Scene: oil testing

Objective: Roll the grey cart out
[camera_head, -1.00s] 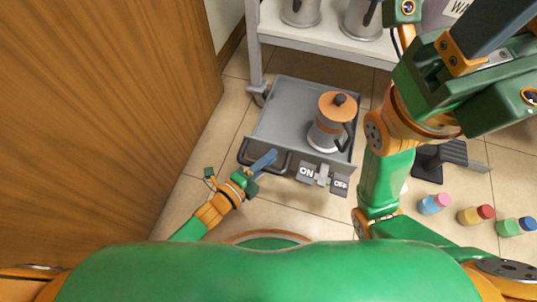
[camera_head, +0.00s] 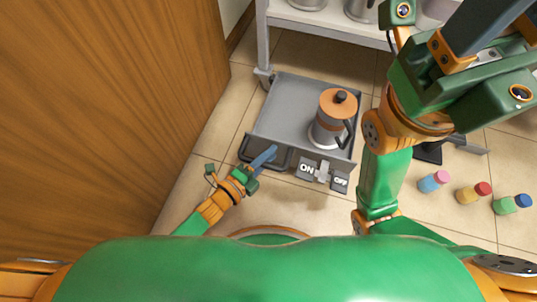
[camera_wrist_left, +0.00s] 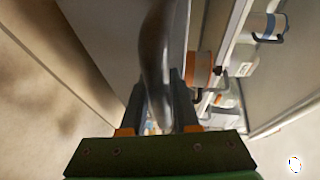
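The grey cart (camera_head: 285,110) is a low flat tray with a raised front panel and a dark loop handle at its front left. It stands on the tiled floor in front of the shelf rack. My left gripper (camera_head: 263,158) is at the handle. In the left wrist view the dark handle bar (camera_wrist_left: 155,55) passes between the fingers of my left gripper (camera_wrist_left: 162,95), which are shut on it. My right gripper (camera_head: 485,40) is large at the upper right of the head view; its fingertips are not clear.
A steel and orange moka pot (camera_head: 332,120) stands upright on the cart. An ON/OFF switch plate (camera_head: 323,174) is at the cart's front. A wooden panel (camera_head: 110,100) stands at left. The shelf rack (camera_head: 325,25) is behind.

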